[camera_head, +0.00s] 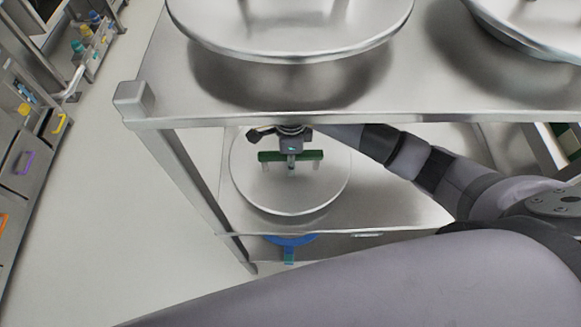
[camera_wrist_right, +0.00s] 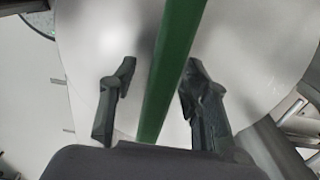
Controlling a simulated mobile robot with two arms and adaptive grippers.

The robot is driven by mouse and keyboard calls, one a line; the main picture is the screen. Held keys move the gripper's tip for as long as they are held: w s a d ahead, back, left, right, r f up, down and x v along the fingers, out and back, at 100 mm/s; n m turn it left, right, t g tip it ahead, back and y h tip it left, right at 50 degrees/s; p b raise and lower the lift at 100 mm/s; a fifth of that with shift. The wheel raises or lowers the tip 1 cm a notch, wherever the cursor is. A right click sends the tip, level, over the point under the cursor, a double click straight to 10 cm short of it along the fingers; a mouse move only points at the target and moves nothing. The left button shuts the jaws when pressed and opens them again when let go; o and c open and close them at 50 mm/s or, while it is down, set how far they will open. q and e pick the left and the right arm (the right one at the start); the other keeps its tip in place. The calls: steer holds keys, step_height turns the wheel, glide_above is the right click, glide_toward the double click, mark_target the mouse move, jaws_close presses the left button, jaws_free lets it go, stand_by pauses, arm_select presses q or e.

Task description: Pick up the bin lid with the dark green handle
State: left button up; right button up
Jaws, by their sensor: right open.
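The round metal bin lid (camera_head: 262,195) lies on the middle shelf of a metal rack in the head view. Its dark green bar handle (camera_head: 311,155) stands up from its centre. My right gripper (camera_head: 291,172) reaches in from the right, under the top shelf, and is over the middle of the handle. In the right wrist view the green handle (camera_wrist_right: 172,70) runs between the two open fingers of my right gripper (camera_wrist_right: 158,82), with gaps on both sides. The pale lid (camera_wrist_right: 235,70) shows behind it. My left gripper is not in view.
The rack's top shelf (camera_head: 160,85) overhangs the lid and my right arm. Two more round metal lids (camera_head: 290,35) (camera_head: 540,25) are on top. A rack post (camera_head: 175,165) stands left of the lid. A blue item (camera_head: 289,240) is below. Open floor (camera_head: 130,210) lies left.

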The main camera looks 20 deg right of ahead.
steer(key=shift+c, duration=0.2)
jaws_close()
stand_by(0.3)
stand_by(0.5)
steer(key=shift+w+r, duration=0.15)
